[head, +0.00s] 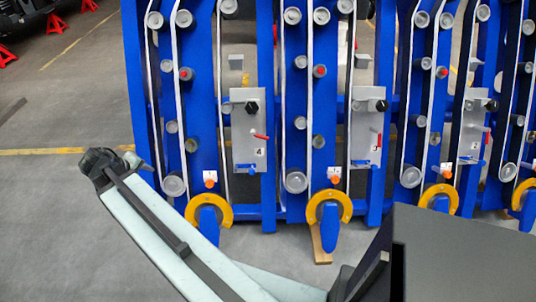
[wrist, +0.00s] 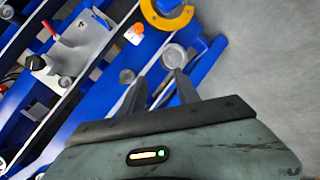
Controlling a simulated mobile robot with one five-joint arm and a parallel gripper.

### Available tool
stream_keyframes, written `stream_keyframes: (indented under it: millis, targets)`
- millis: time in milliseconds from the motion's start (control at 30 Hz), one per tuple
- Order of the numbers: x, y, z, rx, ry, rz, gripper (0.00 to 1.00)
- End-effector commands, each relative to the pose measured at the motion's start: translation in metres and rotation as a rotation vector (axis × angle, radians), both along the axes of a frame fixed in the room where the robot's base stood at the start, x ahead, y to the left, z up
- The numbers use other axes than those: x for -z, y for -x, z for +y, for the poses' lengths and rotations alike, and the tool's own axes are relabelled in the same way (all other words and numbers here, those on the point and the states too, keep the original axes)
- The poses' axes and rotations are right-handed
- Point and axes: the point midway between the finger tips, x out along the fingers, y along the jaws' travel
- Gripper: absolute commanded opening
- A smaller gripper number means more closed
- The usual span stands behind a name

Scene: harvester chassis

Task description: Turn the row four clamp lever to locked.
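The grey panel marked 4 (head: 236,165) stands on the leftmost blue row in the head view. I cannot tell which part is the clamp lever. Below left is a yellow ring (head: 190,212) with a blue lever (head: 208,226) hanging down. In the wrist view my gripper (wrist: 160,88) is open and empty, its fingers before grey rollers.
A similar panel marked 3 (head: 366,150) and further rows stand to the right. Another yellow ring (head: 344,206) with a blue lever is beside row four's. Rollers and white belts line the blue uprights. Open grey floor (head: 60,215) lies left of the rows.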

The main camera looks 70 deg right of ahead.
Motion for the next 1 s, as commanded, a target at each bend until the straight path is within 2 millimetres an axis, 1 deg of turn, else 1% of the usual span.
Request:
stream_keyframes:
  millis: [33,67,100,167,200,267,300,367,400,500,600,700,800,933,1000]
  targets:
    - [0.045,0.012,-0.048,0.044,0.079,-0.004,0.38]
    - [0.053,0.021,-0.075,0.065,0.131,-0.005,0.38]
    - [0.062,0.034,-0.111,0.093,0.2,-0.002,0.38]
    - [0.075,0.057,-0.162,0.129,0.303,0.01,0.38]
    - [0.083,0.074,-0.193,0.149,0.369,0.024,0.38]
    - [0.095,0.102,-0.238,0.175,0.468,0.049,0.38]
    - [0.102,0.121,-0.266,0.19,0.532,0.071,0.38]
    - [0.112,0.152,-0.304,0.208,0.62,0.111,0.38]
    - [0.118,0.173,-0.326,0.215,0.675,0.14,0.38]
    - [0.127,0.217,-0.369,0.223,0.785,0.211,0.38]
    - [0.13,0.248,-0.394,0.22,0.855,0.269,0.38]
    - [0.129,0.265,-0.407,0.216,0.891,0.304,0.38]
    - [0.125,0.272,-0.411,0.214,0.904,0.319,0.38]
    - [0.122,0.272,-0.413,0.214,0.906,0.32,0.38]
    - [0.123,0.273,-0.417,0.214,0.905,0.321,0.38]
